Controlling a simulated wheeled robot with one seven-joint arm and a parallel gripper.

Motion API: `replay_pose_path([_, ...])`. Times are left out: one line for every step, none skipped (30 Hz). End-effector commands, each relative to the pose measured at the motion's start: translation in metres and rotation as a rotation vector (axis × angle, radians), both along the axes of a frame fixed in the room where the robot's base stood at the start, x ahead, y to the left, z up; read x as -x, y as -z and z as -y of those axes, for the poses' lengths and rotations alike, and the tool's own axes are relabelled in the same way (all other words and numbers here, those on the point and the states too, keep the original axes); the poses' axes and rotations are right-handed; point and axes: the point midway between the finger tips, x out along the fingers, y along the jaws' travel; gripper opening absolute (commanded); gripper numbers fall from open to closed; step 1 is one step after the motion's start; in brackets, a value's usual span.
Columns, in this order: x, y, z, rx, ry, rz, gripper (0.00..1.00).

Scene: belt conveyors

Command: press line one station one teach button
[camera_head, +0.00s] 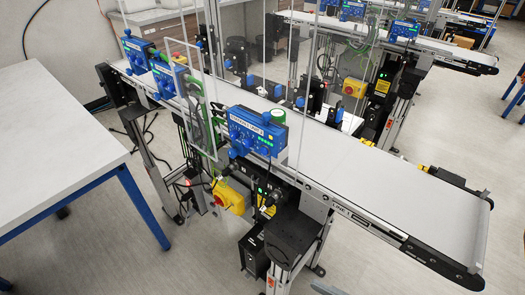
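A blue station box (255,133) with a white lettered label, small green lights and knobs is mounted on the near side of the closest conveyor (385,185). Its label seems to start with "STATION", but the line and station numbers are too small to read surely. Two similar blue boxes stand farther left along this conveyor, a middle one (167,77) and a far one (134,50). More blue boxes show on a conveyor behind, one at its near end (404,29). I cannot pick out which control is the teach button. My gripper is not in view.
A grey-topped table (60,125) with blue legs fills the left. Yellow switch boxes (228,196) and a black unit (253,252) sit under the near conveyor. Floor is open at lower left and between table and conveyor.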

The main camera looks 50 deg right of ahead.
Motion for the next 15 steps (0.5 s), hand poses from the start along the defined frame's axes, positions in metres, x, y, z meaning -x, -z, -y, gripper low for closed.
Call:
replay_pose_path([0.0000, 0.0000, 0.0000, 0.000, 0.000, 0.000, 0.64])
replay_pose_path([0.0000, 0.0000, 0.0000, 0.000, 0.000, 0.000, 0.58])
replay_pose_path([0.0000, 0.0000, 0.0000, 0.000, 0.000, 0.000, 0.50])
replay_pose_path([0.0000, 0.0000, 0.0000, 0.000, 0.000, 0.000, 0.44])
replay_pose_path([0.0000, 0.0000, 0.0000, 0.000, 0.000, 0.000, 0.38])
replay_pose_path([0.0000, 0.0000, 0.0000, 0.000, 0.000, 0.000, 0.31])
replay_pose_path([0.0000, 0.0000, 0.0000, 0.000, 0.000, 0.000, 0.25])
replay_pose_path([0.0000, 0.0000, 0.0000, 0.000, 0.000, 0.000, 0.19])
replay_pose_path([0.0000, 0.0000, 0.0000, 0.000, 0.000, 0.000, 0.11])
replay_pose_path([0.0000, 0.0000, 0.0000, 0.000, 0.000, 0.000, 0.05])
replay_pose_path([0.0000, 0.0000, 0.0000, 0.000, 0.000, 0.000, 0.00])
replay_pose_path([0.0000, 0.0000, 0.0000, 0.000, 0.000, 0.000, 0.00])
replay_pose_path([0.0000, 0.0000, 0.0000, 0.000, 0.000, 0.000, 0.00])
replay_pose_path([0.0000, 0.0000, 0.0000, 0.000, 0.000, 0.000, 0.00])
replay_pose_path([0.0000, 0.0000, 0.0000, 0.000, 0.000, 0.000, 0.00])
